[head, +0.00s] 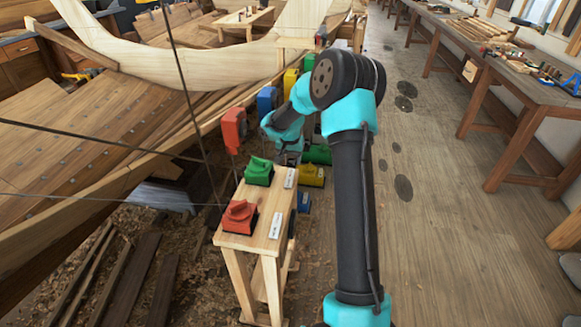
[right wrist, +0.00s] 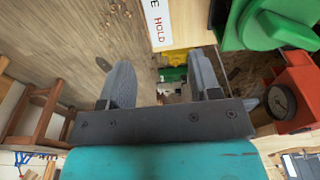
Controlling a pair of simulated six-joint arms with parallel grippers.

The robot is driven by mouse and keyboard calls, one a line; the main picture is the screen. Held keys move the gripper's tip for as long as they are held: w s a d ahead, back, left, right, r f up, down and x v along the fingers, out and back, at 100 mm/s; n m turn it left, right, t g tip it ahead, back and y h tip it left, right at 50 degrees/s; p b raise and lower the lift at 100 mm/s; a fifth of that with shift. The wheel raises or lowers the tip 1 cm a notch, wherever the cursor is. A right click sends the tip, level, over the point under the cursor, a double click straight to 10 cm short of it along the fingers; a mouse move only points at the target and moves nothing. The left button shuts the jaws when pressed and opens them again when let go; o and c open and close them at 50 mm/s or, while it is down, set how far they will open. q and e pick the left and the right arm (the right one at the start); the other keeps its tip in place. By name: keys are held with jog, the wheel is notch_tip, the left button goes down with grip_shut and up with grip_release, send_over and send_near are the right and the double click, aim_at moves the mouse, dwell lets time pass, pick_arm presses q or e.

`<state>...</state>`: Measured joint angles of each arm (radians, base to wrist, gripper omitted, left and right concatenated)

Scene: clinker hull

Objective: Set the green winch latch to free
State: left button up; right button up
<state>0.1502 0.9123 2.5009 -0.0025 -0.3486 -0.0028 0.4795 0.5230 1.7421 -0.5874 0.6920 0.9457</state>
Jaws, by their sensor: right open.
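The green winch latch (head: 259,171) sits on top of a narrow wooden stand (head: 232,240), behind a red latch (head: 240,215). A white label (head: 291,178) lies to its right. In the right wrist view, the green latch (right wrist: 262,24) is at the upper right, and the label (right wrist: 157,20) shows "E HOLD", its start cut off. My right gripper (right wrist: 162,75) is open, with nothing between its fingers, beside the stand's edge and apart from the green latch. My left gripper is not in view.
Red (head: 234,128), blue (head: 267,102) and yellow (head: 291,80) boxes line the hull's side (head: 130,180). Yellow (head: 311,175) and blue (head: 304,203) blocks sit low beside the stand. Dark lines cross in front at left.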

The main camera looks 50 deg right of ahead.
notch_tip(320, 180, up, 10)
jog(key=a, duration=0.1)
jog(key=shift+s, duration=0.3)
dwell(0.3)
